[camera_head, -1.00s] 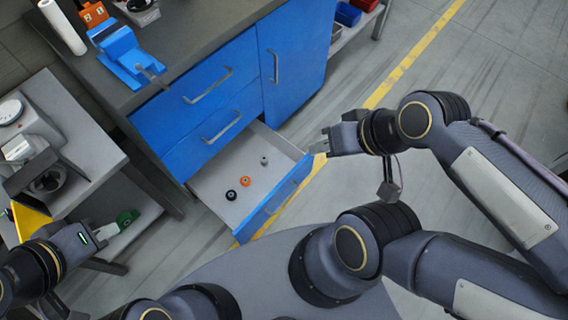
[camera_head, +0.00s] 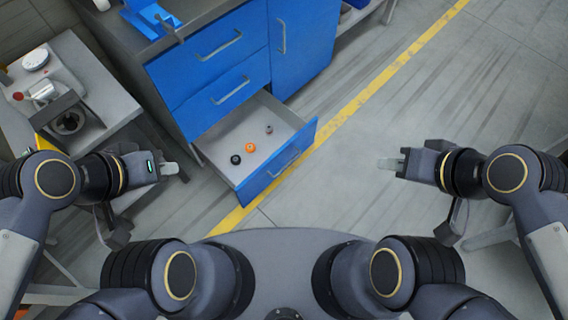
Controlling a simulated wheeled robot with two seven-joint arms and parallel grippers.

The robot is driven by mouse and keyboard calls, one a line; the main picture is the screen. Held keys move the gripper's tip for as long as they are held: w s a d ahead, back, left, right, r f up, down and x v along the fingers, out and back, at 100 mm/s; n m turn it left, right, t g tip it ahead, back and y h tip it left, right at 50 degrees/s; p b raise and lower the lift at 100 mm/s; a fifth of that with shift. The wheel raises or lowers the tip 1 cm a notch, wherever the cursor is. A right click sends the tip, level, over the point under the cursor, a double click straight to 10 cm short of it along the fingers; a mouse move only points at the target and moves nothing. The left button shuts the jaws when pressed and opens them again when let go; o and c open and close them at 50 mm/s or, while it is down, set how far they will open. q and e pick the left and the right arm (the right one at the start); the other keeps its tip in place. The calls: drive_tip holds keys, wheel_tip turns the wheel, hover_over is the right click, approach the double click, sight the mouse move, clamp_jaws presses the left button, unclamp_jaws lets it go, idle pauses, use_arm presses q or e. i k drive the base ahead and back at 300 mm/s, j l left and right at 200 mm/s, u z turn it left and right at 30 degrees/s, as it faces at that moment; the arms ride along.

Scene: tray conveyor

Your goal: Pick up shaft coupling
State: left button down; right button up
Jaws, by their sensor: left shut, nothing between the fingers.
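An open drawer (camera_head: 226,183) of the blue cabinet holds three small ring-like parts in a loose row: a black one (camera_head: 235,159), an orange one (camera_head: 250,148) and a small grey one (camera_head: 269,129). I cannot tell for certain which is the shaft coupling. My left gripper (camera_head: 176,169) is shut and empty, to the left of the drawer and apart from it. My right gripper (camera_head: 384,163) is over the floor, well to the right of the drawer. Its fingers are too small to tell whether they are open, and nothing shows in them.
The blue cabinet (camera_head: 207,64) stands behind the drawer, with a blue vise-like tool (camera_head: 150,16) on its top. A grey side table (camera_head: 97,83) with small equipment stands at the left, near my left arm. Floor with a yellow line (camera_head: 352,107) lies clear between drawer and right gripper.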

sight(269, 127)
drive_tip(key=i+l+u, duration=0.1)
drive_tip(key=i+l, duration=1.45)
drive_tip(key=l+u, duration=0.05)
